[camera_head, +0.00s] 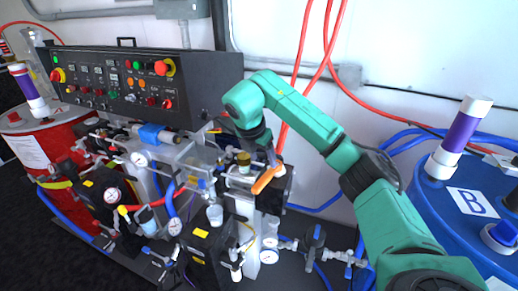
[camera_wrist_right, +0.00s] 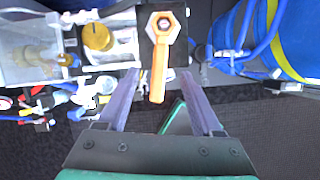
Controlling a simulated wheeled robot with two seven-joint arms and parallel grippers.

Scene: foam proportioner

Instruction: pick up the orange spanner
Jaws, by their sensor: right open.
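The orange spanner (camera_head: 267,180) lies on the dark block at the right end of the machine in the head view. In the right wrist view the spanner (camera_wrist_right: 159,72) has its ring end at the top, around a hex nut, and its handle points down toward my gripper. My right gripper (camera_wrist_right: 158,75) is open, with one finger on each side of the handle in the picture. I cannot tell whether the fingers are down at its height. In the head view my right gripper (camera_head: 271,157) is just above the spanner. My left gripper is out of view.
The black control panel (camera_head: 135,80) stands behind and left of the spanner. A brass-coloured cap (camera_wrist_right: 97,37) is close left of the spanner in the wrist view. A blue drum (camera_head: 465,205) stands right, a red drum (camera_head: 50,150) left. Hoses and gauges crowd the machine.

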